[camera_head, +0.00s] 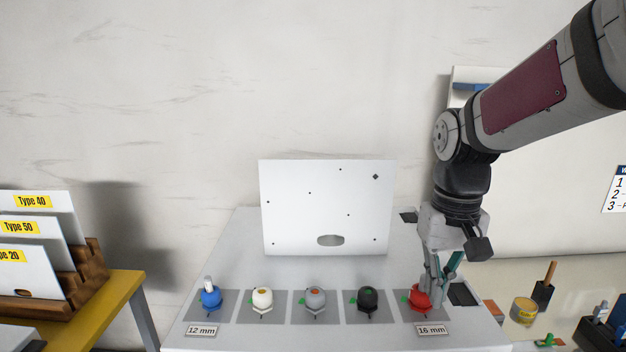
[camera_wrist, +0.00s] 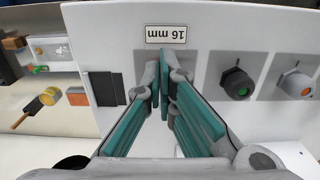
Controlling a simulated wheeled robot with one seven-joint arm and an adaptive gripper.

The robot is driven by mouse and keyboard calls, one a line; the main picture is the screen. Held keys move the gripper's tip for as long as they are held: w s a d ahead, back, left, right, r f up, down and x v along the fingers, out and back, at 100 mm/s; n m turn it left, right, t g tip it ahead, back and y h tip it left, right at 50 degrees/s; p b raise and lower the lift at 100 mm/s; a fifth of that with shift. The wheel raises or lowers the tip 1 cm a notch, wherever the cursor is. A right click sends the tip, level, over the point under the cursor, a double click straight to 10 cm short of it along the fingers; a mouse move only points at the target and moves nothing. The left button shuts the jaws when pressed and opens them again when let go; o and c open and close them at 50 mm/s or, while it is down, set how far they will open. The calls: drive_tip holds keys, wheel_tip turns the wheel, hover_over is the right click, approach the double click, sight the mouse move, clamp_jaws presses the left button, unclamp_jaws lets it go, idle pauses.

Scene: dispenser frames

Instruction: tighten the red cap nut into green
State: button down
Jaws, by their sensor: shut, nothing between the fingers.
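The red cap nut (camera_head: 418,302) sits on a grey square at the right end of the row, above the "16 mm" label (camera_head: 432,330). A small green mark (camera_head: 404,299) shows at its left side. My gripper (camera_head: 435,298) points down right at the red nut and overlaps its right side in the head view; I cannot tell if they touch. In the wrist view the teal fingers of my gripper (camera_wrist: 164,88) are closed together with nothing between them. The red nut is hidden in that view.
Black (camera_head: 368,301), grey (camera_head: 316,300), white (camera_head: 262,300) and blue (camera_head: 210,298) nuts stand left of the red one. A white panel (camera_head: 325,205) stands behind them. A dark square (camera_head: 462,294) lies right of my gripper, and a side table (camera_head: 500,275) holds tools.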

drive_tip(key=shift+s+f, duration=0.2)
drive_tip(key=shift+f, duration=0.8)
drive_tip(key=shift+a+p, duration=0.35)
drive_tip(key=shift+a, duration=0.15)
drive_tip(key=shift+w+a, duration=0.15)
drive_tip(key=shift+a+p, duration=0.1)
drive_tip(key=shift+p, duration=0.2)
drive_tip(key=shift+r, duration=0.2)
idle(0.4)
drive_tip(key=shift+s+p, duration=0.4)
wheel_tip(320, 180, up, 6)
drive_tip(key=p, duration=0.2)
